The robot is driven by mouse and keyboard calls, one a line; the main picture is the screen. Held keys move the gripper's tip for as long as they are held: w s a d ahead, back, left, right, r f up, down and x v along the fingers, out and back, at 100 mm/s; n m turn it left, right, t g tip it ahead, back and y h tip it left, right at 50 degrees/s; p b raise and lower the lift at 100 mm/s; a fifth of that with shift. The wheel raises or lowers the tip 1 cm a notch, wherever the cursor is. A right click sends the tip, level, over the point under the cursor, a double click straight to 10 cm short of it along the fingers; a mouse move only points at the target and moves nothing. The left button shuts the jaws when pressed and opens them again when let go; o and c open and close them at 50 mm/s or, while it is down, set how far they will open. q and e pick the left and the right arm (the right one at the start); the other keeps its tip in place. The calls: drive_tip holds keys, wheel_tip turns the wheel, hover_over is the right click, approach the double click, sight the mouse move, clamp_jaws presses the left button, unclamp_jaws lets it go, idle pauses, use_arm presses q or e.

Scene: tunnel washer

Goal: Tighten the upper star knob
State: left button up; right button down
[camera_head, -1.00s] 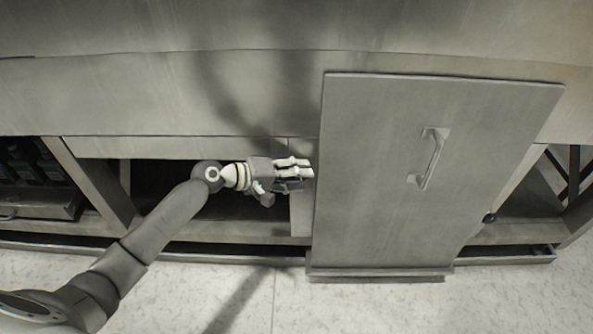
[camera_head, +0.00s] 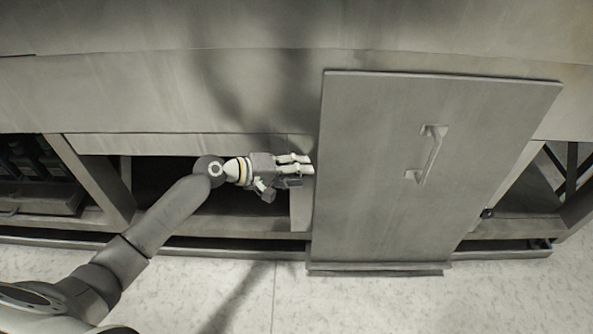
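A large grey metal panel (camera_head: 380,200) with a bar handle (camera_head: 430,155) stands upright in front of the machine. My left gripper (camera_head: 298,172) is at the panel's left edge, with its fingertips pointing right, close to that edge. I cannot tell whether it touches the edge, or whether its fingers are open or shut. No star knob can be made out clearly. The upper one is not visible; the gripper or the panel may hide it. A small dark knob-like part (camera_head: 487,213) shows low at the panel's right edge. My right gripper is not in view.
The machine's frame (camera_head: 100,180) has open bays left and right of the panel. Dark containers (camera_head: 30,160) stand in the left bay. A low rail (camera_head: 180,244) runs along the bottom. The pale floor (camera_head: 400,305) in front is clear.

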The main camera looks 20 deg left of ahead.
use_arm(q)
drive_tip(key=o, duration=0.4)
drive_tip(key=shift+c, duration=0.2)
drive_tip(key=v, duration=1.2)
drive_tip(key=shift+d, duration=0.1)
